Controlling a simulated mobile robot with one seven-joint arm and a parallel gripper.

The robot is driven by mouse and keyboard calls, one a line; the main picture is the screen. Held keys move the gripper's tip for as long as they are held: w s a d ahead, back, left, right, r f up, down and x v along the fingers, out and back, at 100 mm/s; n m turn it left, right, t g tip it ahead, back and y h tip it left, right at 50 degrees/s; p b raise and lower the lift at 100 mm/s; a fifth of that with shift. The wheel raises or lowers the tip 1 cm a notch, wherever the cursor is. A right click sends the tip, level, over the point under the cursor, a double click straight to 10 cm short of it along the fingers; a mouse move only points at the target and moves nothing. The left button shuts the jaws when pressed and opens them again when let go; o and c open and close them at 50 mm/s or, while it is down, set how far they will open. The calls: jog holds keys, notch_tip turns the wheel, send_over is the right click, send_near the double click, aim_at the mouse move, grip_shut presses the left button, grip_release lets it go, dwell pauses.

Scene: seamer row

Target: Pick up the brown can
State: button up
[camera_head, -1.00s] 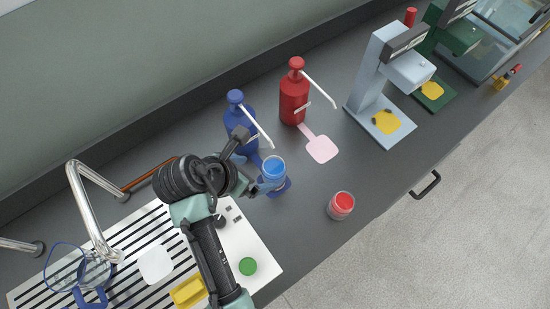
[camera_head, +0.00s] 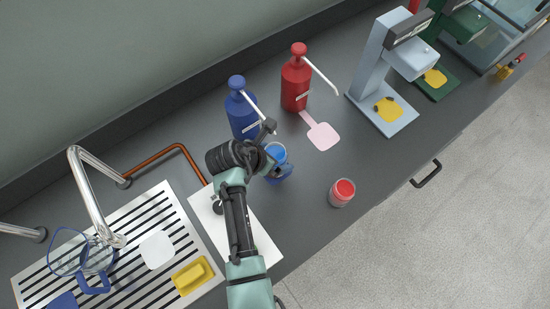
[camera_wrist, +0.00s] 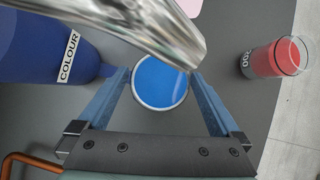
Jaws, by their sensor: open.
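I see no brown can in either view. A can with a blue top (camera_head: 276,152) stands on the counter in front of the blue pump bottle (camera_head: 240,115). In the wrist view the blue top (camera_wrist: 160,82) shows between the two blue fingers of my gripper (camera_wrist: 160,78), one on each side. My gripper (camera_head: 278,168) is open; I cannot tell whether its fingers touch the can. A clear can with red contents (camera_head: 342,192) stands apart to the right, also in the wrist view (camera_wrist: 274,58).
A shiny grey tube (camera_wrist: 140,25) crosses above the blue top in the wrist view. A red pump bottle (camera_head: 296,85) with a pink pad (camera_head: 323,136) stands behind. A grey machine (camera_head: 372,80) is right; a faucet (camera_head: 88,190) and drain board (camera_head: 125,235) are left.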

jog(key=shift+w+d+f, duration=0.1)
jog(key=shift+w+f, duration=0.05)
jog(key=shift+f, duration=0.1)
jog(key=shift+c, duration=0.2)
jog(key=c, duration=1.4)
jog(key=shift+c, duration=0.6)
jog(key=shift+r, duration=0.1)
